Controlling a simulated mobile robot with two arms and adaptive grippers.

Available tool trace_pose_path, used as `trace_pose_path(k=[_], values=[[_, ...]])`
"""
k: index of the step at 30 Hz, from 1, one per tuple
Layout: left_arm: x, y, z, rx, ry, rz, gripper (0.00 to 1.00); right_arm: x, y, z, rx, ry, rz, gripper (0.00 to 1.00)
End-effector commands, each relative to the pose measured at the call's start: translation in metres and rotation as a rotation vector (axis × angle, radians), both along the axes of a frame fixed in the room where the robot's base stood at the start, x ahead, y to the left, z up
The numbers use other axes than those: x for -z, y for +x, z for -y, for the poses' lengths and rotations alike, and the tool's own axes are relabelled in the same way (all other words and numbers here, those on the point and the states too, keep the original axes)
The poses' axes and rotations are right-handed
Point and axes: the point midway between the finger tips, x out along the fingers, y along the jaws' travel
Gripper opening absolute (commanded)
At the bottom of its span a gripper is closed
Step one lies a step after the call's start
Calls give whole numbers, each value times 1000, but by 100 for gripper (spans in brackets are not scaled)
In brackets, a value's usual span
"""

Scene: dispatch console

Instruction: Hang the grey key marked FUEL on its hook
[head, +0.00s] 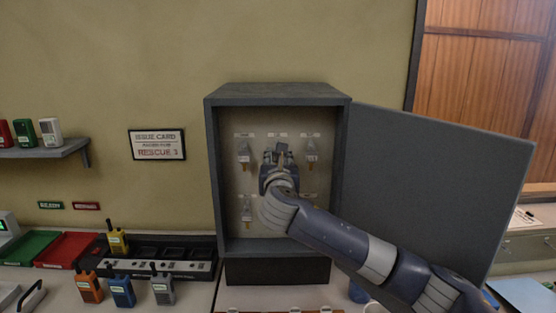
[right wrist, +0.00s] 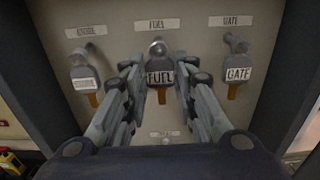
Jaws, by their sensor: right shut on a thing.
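The grey key marked FUEL (right wrist: 160,78) is between the fingers of my right gripper (right wrist: 160,70), which is shut on it. The key hangs upright, brown tip down, right below the FUEL label (right wrist: 157,25) in the right wrist view. Its top overlaps the round-ended hook (right wrist: 158,48); I cannot tell whether its ring is over the hook. In the head view my right gripper (head: 280,170) reaches into the open grey cabinet (head: 213,180) and hides much of the key. My left gripper is not in view.
The key marked GATE (right wrist: 238,73) hangs close on the right, another key (right wrist: 84,78) on the left. More keys (head: 247,210) hang below. The cabinet door (head: 440,180) stands open to the right, behind my right arm. Radios (head: 121,290) stand on the desk at left.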

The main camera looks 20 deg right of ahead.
Motion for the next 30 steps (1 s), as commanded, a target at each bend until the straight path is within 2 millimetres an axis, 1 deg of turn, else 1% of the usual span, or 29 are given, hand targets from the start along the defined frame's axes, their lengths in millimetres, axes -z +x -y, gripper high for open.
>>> trace_pose_path(k=[8, 19, 30], values=[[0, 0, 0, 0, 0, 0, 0, 0, 0, 0, 0, 0, 0, 7], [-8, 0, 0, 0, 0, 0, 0, 0, 6, 1, -1, 0, -1, 7], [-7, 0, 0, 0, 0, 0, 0, 1, 7, 2, -1, 0, 0, 7]])
